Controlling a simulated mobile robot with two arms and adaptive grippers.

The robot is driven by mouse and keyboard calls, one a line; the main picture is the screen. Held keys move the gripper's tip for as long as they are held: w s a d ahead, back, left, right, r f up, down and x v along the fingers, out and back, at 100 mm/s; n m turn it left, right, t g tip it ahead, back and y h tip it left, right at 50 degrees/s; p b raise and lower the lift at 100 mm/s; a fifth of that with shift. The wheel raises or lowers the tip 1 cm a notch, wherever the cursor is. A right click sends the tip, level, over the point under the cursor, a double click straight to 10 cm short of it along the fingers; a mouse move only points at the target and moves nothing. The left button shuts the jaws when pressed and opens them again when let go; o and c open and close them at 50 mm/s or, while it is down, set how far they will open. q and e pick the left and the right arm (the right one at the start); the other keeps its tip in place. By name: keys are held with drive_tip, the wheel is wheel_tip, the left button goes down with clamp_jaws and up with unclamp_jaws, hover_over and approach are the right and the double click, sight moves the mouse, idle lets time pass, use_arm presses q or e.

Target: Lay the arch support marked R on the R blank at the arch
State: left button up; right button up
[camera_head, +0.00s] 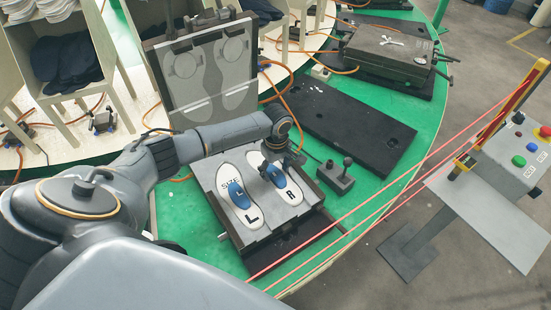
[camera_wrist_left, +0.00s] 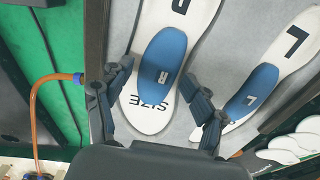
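The blue arch support marked R (camera_wrist_left: 164,64) lies over the middle of the white R blank (camera_wrist_left: 150,117) in the left wrist view, covering part of its width. In the head view the support (camera_head: 288,186) shows partly behind my left gripper (camera_head: 279,171), above the printed R. In the left wrist view the fingers of my left gripper (camera_wrist_left: 158,72) are spread on both sides of the support, open. The left finger seems apart from it; I cannot tell whether the right finger touches. My right gripper is not in view.
The L blank (camera_head: 251,213) with its blue L support (camera_head: 239,195) lies alongside in the open mould (camera_head: 305,207). The raised lid (camera_head: 208,75) stands behind. A small lever box (camera_head: 335,178) is close on the right. Orange hoses cross the green table (camera_head: 405,168).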

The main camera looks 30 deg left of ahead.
use_arm(q)
drive_tip(key=shift+r, duration=0.2)
wheel_tip(320, 180, up, 12)
idle(0.5)
drive_tip(key=shift+w+f, duration=0.1)
drive_tip(key=shift+f, duration=0.05)
idle(0.5)
